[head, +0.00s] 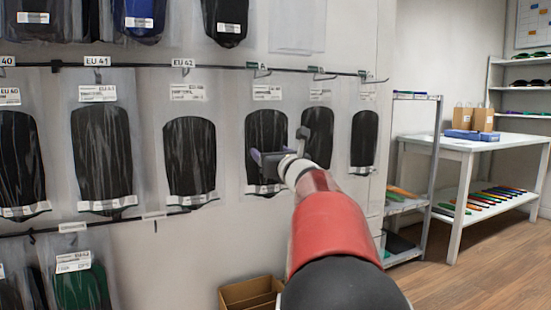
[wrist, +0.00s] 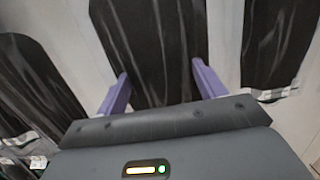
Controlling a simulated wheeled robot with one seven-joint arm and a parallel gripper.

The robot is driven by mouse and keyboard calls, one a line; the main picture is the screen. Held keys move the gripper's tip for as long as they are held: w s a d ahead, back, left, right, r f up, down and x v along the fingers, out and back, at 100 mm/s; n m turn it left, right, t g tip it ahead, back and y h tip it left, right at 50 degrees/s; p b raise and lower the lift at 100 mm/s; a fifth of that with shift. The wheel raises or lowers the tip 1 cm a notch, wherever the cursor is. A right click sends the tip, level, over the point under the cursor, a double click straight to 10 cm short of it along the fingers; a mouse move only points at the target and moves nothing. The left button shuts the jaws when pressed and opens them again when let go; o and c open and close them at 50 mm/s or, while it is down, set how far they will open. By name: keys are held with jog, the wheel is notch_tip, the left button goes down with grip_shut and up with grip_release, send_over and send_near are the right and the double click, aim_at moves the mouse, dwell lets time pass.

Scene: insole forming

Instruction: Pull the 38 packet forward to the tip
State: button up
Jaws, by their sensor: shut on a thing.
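My gripper (head: 276,152) is at a dark insole packet (head: 262,128) in clear wrap, hanging on a hook in the middle row of the wall rack. In the wrist view, my gripper's purple fingers (wrist: 160,80) stand on either side of the dark packet (wrist: 150,45) and are shut on it. The packet hangs about upright. Its white label (head: 267,92) is too small to read, so I cannot tell whether it is the 38. My gripper and wrist hide part of the packet's lower right.
Similar dark packets hang close by, one to the left (head: 190,152) and one to the right (head: 318,150), partly behind my gripper. A cardboard box (head: 247,293) sits low beneath. A white table (head: 470,141) and shelving stand at the right, with open floor before them.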

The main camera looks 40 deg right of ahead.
jog(key=shift+s, duration=0.3)
jog(key=o, duration=1.1)
jog(key=b+v, duration=0.1)
jog(key=v, duration=0.6)
jog(key=shift+s+a, duration=0.2)
jog(key=shift+s, duration=0.2)
